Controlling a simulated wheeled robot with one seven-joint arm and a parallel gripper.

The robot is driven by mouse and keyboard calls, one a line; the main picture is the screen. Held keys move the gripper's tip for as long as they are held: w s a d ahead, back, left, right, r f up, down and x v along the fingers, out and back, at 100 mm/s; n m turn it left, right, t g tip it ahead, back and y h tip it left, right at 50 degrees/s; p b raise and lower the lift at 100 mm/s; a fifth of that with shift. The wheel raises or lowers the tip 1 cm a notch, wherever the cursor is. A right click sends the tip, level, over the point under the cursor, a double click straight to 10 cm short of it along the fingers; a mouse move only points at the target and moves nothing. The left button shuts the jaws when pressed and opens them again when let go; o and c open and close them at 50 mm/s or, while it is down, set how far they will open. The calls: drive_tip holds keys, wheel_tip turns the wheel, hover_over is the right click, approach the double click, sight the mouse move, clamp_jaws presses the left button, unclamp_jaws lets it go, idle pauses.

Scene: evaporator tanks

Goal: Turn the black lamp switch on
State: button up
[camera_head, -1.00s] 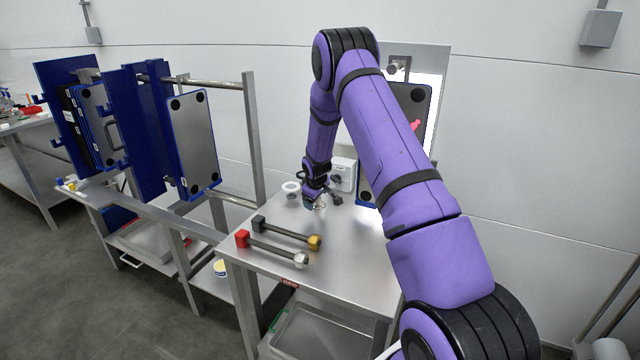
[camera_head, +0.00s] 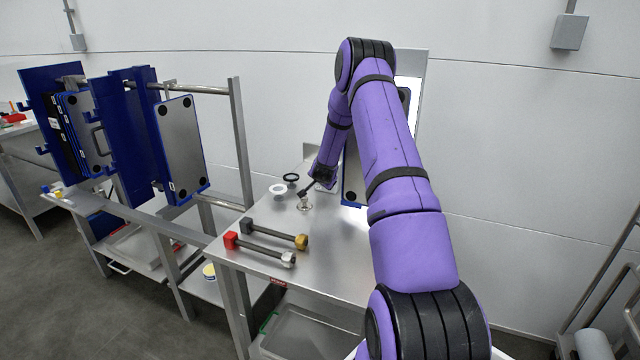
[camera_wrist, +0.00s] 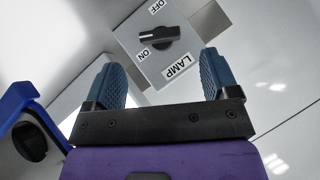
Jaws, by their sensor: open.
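The black lamp switch (camera_wrist: 160,37) is a rotary knob on a light grey box (camera_wrist: 185,50) marked LAMP, seen in the wrist view. The OFF label (camera_wrist: 157,6) is above it and the ON label (camera_wrist: 144,55) below it in the picture. A pale mark on the knob's left end lies between the two labels. My gripper (camera_wrist: 160,72) is open, with its blue ridged fingers apart and nothing between them. The knob shows beyond the fingertips, between them in the picture, with no contact visible. In the head view my gripper (camera_head: 309,189) is over the table's back; my arm hides the switch.
A steel table (camera_head: 335,250) carries two hammer-like tools, one red-ended (camera_head: 258,247) and one grey and brass (camera_head: 272,233). A blue-edged panel (camera_head: 352,180) stands beside my arm.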

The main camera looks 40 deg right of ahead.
drive_tip(key=shift+x, duration=3.2)
drive_tip(key=shift+c, duration=0.5)
drive_tip(key=shift+s, duration=0.1)
drive_tip(key=c, duration=0.8)
drive_tip(key=shift+c, duration=0.2)
drive_tip(key=shift+w+a+r+n+g+h, duration=0.15)
drive_tip(key=shift+w+n+g+h, duration=0.15)
drive_tip(key=shift+n+g, duration=0.45)
drive_tip(key=shift+n+g+h, duration=0.4)
drive_tip(key=shift+n+g, duration=0.05)
drive_tip(key=shift+g, duration=0.8)
drive_tip(key=o, duration=0.9)
